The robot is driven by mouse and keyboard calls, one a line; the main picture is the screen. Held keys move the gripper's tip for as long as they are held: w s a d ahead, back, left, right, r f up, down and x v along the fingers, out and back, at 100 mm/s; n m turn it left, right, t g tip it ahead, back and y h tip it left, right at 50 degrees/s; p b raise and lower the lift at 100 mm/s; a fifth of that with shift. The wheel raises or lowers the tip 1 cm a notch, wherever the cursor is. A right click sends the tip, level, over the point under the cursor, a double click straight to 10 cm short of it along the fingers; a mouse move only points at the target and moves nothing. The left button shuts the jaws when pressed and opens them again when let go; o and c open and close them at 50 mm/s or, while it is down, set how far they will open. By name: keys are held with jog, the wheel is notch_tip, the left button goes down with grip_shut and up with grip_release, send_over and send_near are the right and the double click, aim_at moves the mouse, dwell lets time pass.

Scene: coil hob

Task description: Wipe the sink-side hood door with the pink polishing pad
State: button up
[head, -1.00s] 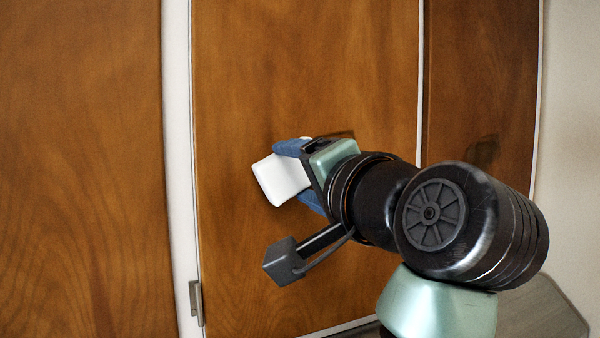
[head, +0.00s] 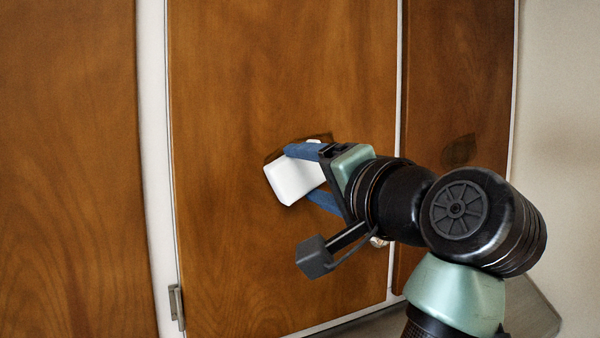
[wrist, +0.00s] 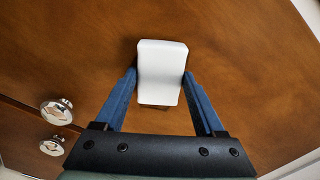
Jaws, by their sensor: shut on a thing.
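My gripper (head: 300,173) is shut on a white block-shaped pad (head: 290,182), held between two blue fingers. The pad looks white, not pink; it also shows in the wrist view (wrist: 161,70). The pad is in front of the middle wooden door (head: 240,80), and I cannot tell whether it touches the surface. A dark patch (head: 319,137) on this door shows just behind the pad and upper finger, partly hidden by them. The frames do not show which door is the sink-side one.
A second wooden door (head: 455,70) on the right bears a dark patch (head: 458,150). Another wooden panel (head: 65,170) is at left. Round metal knobs (wrist: 57,111) show in the wrist view. A hinge (head: 176,307) sits at the middle door's lower left.

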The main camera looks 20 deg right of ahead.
aim_at(272, 176)
jog(key=shift+d, duration=3.35)
jog(key=shift+a+b, duration=0.55)
jog(key=shift+a, duration=5.05)
jog(key=shift+r+p, duration=1.2)
jog(key=shift+r, duration=0.2)
jog(key=d, duration=1.2)
jog(key=shift+w, duration=0.15)
jog(key=shift+a+f, duration=0.1)
jog(key=shift+f, duration=0.05)
